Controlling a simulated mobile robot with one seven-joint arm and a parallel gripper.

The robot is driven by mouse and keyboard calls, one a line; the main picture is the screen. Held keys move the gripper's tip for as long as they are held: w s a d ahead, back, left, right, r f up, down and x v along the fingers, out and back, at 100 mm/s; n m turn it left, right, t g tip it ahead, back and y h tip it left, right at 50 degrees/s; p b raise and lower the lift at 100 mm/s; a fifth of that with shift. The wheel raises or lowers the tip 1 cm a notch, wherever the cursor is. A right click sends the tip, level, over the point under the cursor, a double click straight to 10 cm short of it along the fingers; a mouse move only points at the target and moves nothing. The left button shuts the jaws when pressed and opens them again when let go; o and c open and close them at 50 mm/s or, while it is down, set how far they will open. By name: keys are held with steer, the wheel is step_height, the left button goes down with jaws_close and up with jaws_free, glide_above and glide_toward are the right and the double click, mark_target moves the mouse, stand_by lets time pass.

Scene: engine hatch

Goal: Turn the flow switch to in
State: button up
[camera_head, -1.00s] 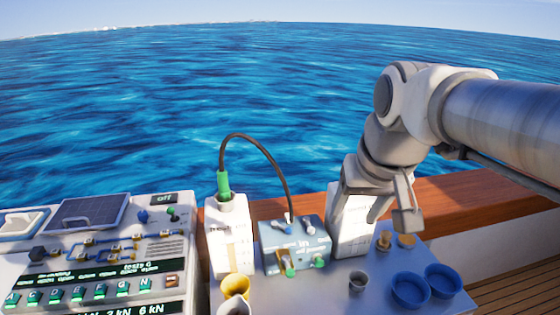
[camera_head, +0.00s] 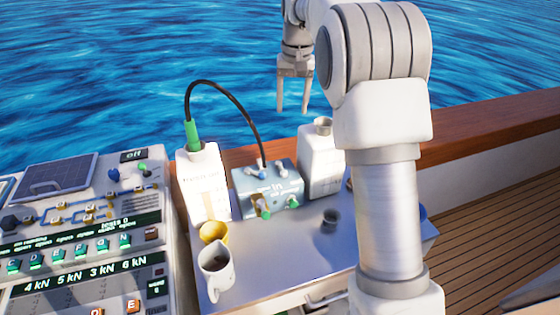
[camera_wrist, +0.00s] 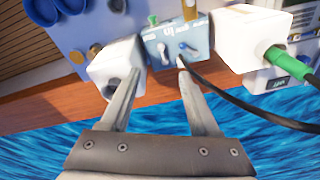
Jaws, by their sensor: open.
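A small blue-grey box (camera_head: 280,203) labelled "in" stands on the metal table between two white bottles. My gripper (camera_head: 293,110) is open and empty, pointing down, raised above and behind the box and bottles. It also shows in the wrist view (camera_wrist: 160,75), apart from the box.
A white bottle (camera_head: 203,182) with a green plug and black hose (camera_head: 240,104) stands left of the box. Another white bottle (camera_head: 318,168) stands to its right. A control panel (camera_head: 85,225) is at left.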

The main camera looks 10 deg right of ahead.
steer(key=g, duration=0.1)
glide_above(284, 171)
step_height(284, 171, down, 10)
steer(key=f, duration=0.1)
step_height(284, 171, down, 17)
steer(key=shift+p, duration=0.3)
steer(key=shift+c, duration=0.4)
jaws_close()
